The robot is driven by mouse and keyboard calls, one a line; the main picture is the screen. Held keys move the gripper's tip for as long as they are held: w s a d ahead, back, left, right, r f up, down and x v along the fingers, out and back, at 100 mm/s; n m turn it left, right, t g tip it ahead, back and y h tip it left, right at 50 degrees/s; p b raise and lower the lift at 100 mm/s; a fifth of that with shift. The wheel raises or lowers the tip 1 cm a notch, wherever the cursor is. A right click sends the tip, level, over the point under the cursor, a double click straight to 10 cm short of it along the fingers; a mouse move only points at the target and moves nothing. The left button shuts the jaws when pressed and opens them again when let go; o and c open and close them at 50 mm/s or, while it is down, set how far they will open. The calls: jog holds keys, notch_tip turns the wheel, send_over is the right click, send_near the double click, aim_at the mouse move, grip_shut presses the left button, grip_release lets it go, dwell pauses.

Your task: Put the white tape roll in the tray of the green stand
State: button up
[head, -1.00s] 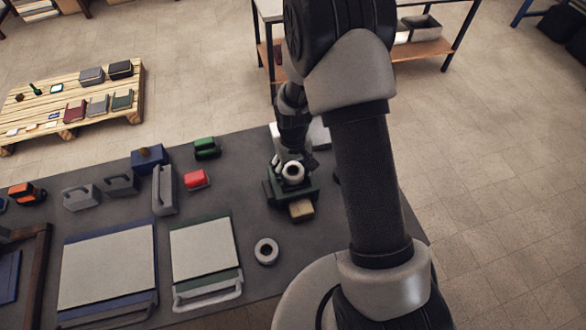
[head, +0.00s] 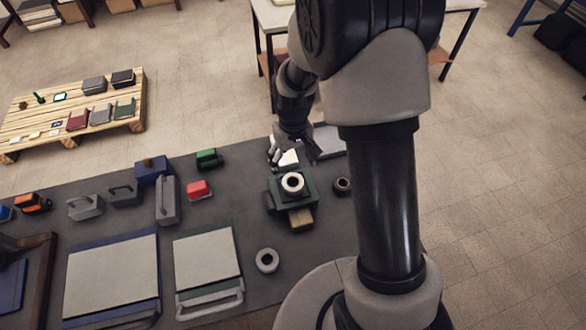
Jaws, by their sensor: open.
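A white tape roll (head: 292,184) sits on the green stand (head: 311,184), its hole facing up, and appears to rest in the stand's tray. A second pale roll (head: 267,260) lies flat on the dark table in front of the stand. My gripper (head: 291,156) is open and empty, behind and apart from the roll on the stand. Its fingers are small in this view and partly blend with a white object behind the stand.
A tan block (head: 300,218) is at the stand's front. A dark roll (head: 342,186) lies just right of the stand. A red block (head: 199,189) and a grey handled case (head: 167,200) are to the left. The table (head: 215,216) is bare between red block and stand.

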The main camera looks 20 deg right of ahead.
jog(key=s+r+t, duration=0.1)
jog(key=s+r, duration=0.2)
jog(key=r, duration=0.5)
jog(key=s+r+t, duration=0.1)
jog(key=s+r, duration=0.3)
jog(key=r, duration=0.5)
jog(key=s+r+t, duration=0.1)
jog(key=s+r, duration=0.3)
jog(key=s, duration=0.3)
jog(key=s+r+m+t, duration=0.1)
jog(key=s+r, duration=0.3)
jog(key=s, duration=0.4)
jog(key=shift+t, duration=0.3)
